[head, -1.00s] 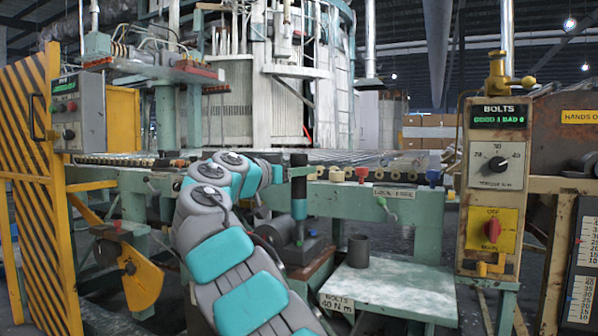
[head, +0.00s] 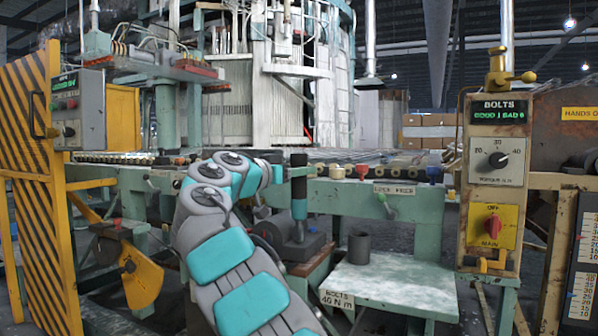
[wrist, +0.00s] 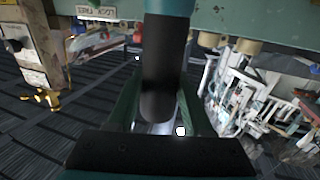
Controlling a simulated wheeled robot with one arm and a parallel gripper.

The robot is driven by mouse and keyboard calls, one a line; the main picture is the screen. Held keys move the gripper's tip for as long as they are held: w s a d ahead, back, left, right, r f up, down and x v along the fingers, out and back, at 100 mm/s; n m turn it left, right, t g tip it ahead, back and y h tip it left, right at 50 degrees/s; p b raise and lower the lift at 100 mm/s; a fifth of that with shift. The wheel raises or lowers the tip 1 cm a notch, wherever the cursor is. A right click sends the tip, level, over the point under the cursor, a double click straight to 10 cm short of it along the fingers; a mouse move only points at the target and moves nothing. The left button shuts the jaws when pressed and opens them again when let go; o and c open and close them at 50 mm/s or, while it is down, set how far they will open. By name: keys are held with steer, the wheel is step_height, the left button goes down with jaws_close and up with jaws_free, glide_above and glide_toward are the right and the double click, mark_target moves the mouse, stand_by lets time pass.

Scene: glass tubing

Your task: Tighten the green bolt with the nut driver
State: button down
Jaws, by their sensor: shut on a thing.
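The nut driver (head: 299,203), a teal body with a dark handle, stands upright in front of the green bench. In the wrist view the driver (wrist: 163,65) stands between the two green fingers of my gripper (wrist: 160,118). Its thin lower end comes down at a dark grey block (head: 300,252); I cannot tell if it touches. No green bolt is clear to me. A small green knob (head: 381,197) sits on a lever beside the "LOCK FREE" label (head: 394,189).
A red knob (head: 361,171) and a blue knob (head: 432,174) stand along the roller rail. A dark cup (head: 358,248) stands on a pale shelf (head: 395,288) labelled "BOLTS 40 N m". A panel (head: 493,140) at right has a torque dial, a "GOOD 1 BAD 0" display and a red switch.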

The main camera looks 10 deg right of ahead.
steer(key=shift+f+b, duration=0.6)
steer(key=shift+f, duration=0.05)
stand_by(2.0)
